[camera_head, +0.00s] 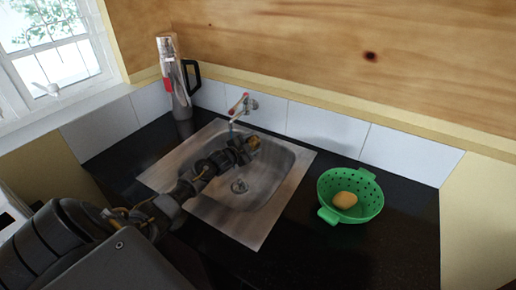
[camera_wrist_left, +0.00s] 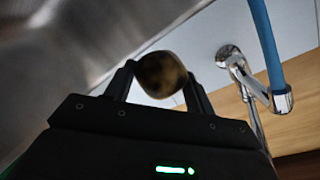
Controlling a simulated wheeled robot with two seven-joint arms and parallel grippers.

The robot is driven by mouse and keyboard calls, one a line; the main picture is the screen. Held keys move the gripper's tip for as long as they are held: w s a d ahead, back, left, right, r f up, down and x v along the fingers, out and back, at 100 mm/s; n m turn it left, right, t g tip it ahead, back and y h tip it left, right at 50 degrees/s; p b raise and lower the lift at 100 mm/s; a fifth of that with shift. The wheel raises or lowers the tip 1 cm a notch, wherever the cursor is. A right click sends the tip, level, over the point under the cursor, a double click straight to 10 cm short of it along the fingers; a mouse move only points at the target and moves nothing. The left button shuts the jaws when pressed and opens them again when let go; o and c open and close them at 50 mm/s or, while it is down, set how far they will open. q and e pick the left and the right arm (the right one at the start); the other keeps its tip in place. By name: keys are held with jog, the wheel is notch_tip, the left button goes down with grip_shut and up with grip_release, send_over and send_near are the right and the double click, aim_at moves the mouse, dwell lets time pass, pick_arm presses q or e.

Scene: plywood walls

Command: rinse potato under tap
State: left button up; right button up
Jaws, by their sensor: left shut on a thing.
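My left gripper (camera_head: 245,148) reaches over the sink (camera_head: 283,185) and is shut on a brownish potato (camera_head: 254,142). In the left wrist view the potato (camera_wrist_left: 161,74) sits between the two fingertips. The tap (camera_head: 239,105), with red on it, is on the tiled wall just behind and above the gripper. In the left wrist view a blue stream (camera_wrist_left: 266,42) leaves the tap's spout (camera_wrist_left: 281,101). The stream passes beside the potato in that picture, with a gap between them. My right gripper is not in view.
A green colander (camera_head: 371,204) holding another yellowish potato (camera_head: 344,200) stands on the black counter (camera_head: 350,255), right of the sink. A metal flask (camera_head: 178,85) with a black handle stands in the back left corner. A window (camera_head: 55,60) is at left.

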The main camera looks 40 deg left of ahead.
pick_arm(q)
jog(key=s+a+f+b, duration=0.1)
jog(key=a+b, duration=0.4)
jog(key=a, duration=0.4)
jog(key=shift+f, duration=0.4)
jog(key=shift+w, duration=0.1)
dwell(0.3)
jog(key=shift+w+d+b, duration=0.3)
jog(key=shift+w+d, duration=0.05)
jog(key=shift+w, duration=0.05)
jog(key=shift+s+a, duration=0.1)
jog(key=shift+s, duration=0.05)
jog(key=shift+s+a, duration=0.25)
jog(key=shift+s, duration=0.15)
jog(key=shift+w+d, duration=0.1)
jog(key=shift+w, duration=0.1)
dwell(0.4)
